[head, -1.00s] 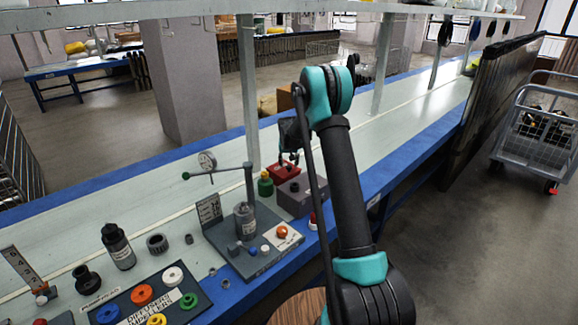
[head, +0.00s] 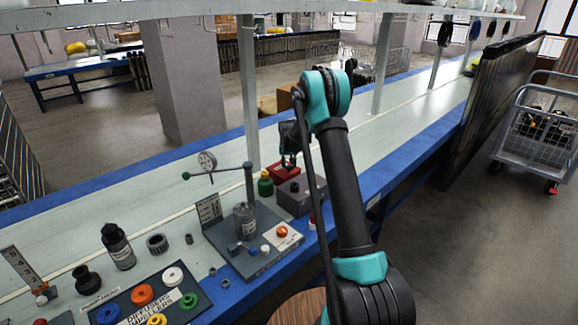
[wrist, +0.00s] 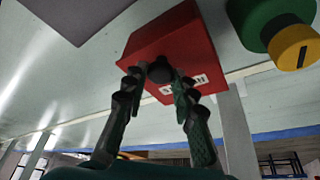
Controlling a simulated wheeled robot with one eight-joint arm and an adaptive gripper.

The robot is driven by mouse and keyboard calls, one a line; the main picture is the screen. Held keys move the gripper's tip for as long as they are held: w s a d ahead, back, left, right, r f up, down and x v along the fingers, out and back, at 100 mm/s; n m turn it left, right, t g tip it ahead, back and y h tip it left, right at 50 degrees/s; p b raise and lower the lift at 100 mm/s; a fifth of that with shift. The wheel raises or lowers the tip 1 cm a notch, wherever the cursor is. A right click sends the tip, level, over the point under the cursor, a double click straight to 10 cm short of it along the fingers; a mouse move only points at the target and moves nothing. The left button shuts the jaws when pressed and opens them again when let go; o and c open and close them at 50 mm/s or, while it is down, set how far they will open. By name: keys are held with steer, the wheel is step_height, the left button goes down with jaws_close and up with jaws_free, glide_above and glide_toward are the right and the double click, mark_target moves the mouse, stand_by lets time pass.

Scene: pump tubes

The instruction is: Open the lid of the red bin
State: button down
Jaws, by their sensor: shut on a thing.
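The red bin (head: 286,171) stands on the bench, just past the tester board in the head view. It fills the upper middle of the wrist view (wrist: 165,42), with a pale label on its side and a round black knob (wrist: 160,69) on it. My gripper (head: 289,163) is over the bin. In the wrist view my gripper's fingers (wrist: 155,82) are either side of the knob, shut on it. The lid's seam is not clear, and I see no gap between lid and bin.
A green bottle with a yellow cap (wrist: 292,47) stands close beside the bin. A grey box (head: 301,195) is on its other side. The tester board (head: 262,262) with a lever arm is nearer. The bench beyond the bin is mostly clear.

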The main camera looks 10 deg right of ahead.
steer(key=shift+a+r, duration=0.1)
steer(key=shift+r, duration=0.05)
steer(key=shift+w+a+r+g+h, duration=0.2)
steer(key=shift+w+r+g+h, duration=0.15)
steer(key=shift+r+g, duration=0.15)
steer(key=shift+w+a+r+g+h, duration=0.25)
steer(key=shift+r+g+h, duration=0.1)
steer(key=shift+r+g, duration=0.15)
steer(key=shift+w+a+r+n+g+h, duration=0.15)
steer(key=shift+w+a+r+g+h, duration=0.05)
steer(key=shift+w+r+g+h, duration=0.25)
steer(key=shift+w+a+r+n+g+h, duration=0.15)
steer(key=shift+w+r+g+h, duration=0.15)
steer(key=shift+r, duration=0.2)
steer(key=shift+w+a+r+g+h, duration=0.7)
steer(key=shift+w+r+g+h, duration=0.2)
steer(key=shift+g, duration=0.35)
steer(key=c, duration=1.2)
jaws_free()
steer(key=shift+r, duration=0.1)
step_height(320, 180, up, 10)
glide_above(282, 168)
steer(key=shift+w+a, duration=0.1)
